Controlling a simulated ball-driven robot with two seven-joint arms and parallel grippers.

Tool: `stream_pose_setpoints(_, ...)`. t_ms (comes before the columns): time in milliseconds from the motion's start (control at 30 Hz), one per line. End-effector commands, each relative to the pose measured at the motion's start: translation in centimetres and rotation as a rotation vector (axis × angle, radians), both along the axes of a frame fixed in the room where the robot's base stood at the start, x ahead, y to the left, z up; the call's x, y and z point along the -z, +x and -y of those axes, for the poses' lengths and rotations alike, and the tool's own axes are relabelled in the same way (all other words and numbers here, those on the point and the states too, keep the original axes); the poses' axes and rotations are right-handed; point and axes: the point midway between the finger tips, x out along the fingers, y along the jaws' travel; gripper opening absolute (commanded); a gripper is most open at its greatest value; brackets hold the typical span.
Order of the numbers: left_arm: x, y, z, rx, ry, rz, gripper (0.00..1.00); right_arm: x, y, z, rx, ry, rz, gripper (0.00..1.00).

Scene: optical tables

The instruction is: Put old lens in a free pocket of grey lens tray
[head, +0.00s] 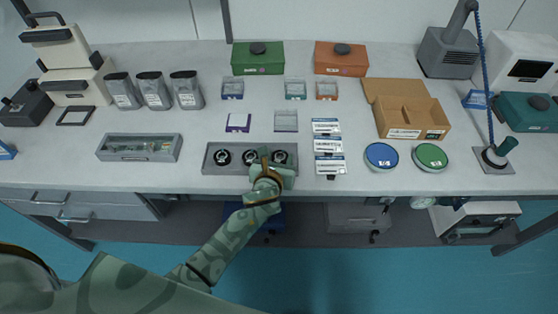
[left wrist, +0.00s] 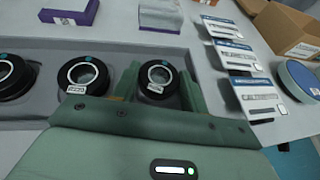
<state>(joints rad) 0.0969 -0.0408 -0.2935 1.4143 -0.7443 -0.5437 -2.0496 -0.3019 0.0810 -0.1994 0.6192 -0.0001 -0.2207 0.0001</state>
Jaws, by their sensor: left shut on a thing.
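The long grey lens tray (head: 210,166) lies near the table's front edge and also shows in the left wrist view (left wrist: 40,116). Two black-rimmed lenses, a left one (head: 222,157) and a middle one (head: 250,157), sit in it. A third black-rimmed lens with a small white label (left wrist: 158,83) is at the tray's right end, also in the head view (head: 281,157). My left gripper (left wrist: 157,92) is shut on this third lens, one finger on each side. I cannot tell whether the lens rests on the tray floor or is slightly raised. My right gripper is not in view.
Labelled white packets (head: 328,146) lie right of the tray. A clear-topped box (head: 286,121) and a purple box (head: 238,123) stand behind it. A grey case (head: 140,148) lies to the left. Blue (head: 381,156) and green (head: 430,157) round tins are farther right.

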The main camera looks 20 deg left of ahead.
Motion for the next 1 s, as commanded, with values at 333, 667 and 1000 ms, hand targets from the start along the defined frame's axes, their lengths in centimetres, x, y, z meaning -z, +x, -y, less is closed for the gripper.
stream_pose_setpoints(333,0.1,0.0,0.0,0.000,0.000,0.000,0.53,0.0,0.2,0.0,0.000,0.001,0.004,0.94)
stream_pose_setpoints(667,-0.5,-0.6,0.0,0.000,0.001,-0.001,0.53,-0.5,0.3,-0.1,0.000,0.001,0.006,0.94)
stream_pose_setpoints(1000,-3.5,-7.5,0.6,0.000,0.001,0.000,0.53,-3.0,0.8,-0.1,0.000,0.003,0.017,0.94)
